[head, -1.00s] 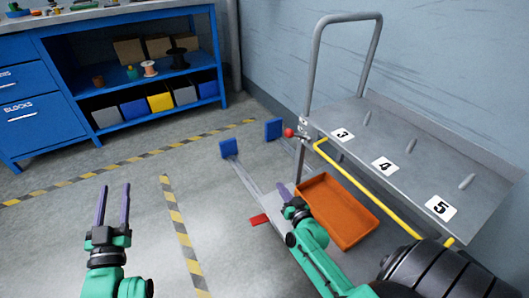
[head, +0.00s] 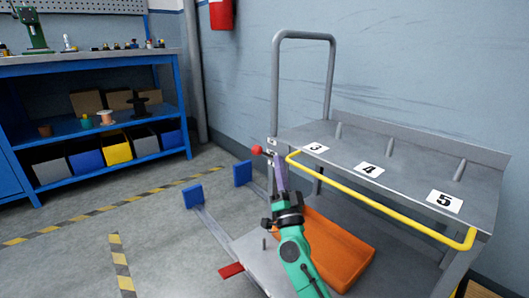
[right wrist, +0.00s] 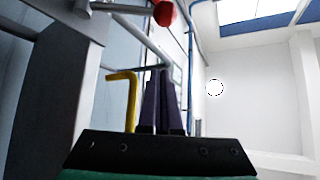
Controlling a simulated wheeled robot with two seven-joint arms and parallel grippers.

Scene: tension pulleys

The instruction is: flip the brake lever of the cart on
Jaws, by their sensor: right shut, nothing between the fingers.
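The grey cart (head: 395,150) stands against the wall. Its brake lever with a red ball knob (head: 257,150) sits at the left end of the upper shelf, by the handle post, with the knob sticking out to the left. My right gripper (head: 279,168) is shut and empty, pointing up just below and right of the knob. In the right wrist view its fingers (right wrist: 163,95) are together, and the red knob (right wrist: 165,12) is above their tips. I cannot tell whether they touch the lever. My left gripper is out of view.
A yellow rail (head: 380,204) runs along the shelf's front edge. Blue stops (head: 192,195) stand on the floor. Open floor lies left.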

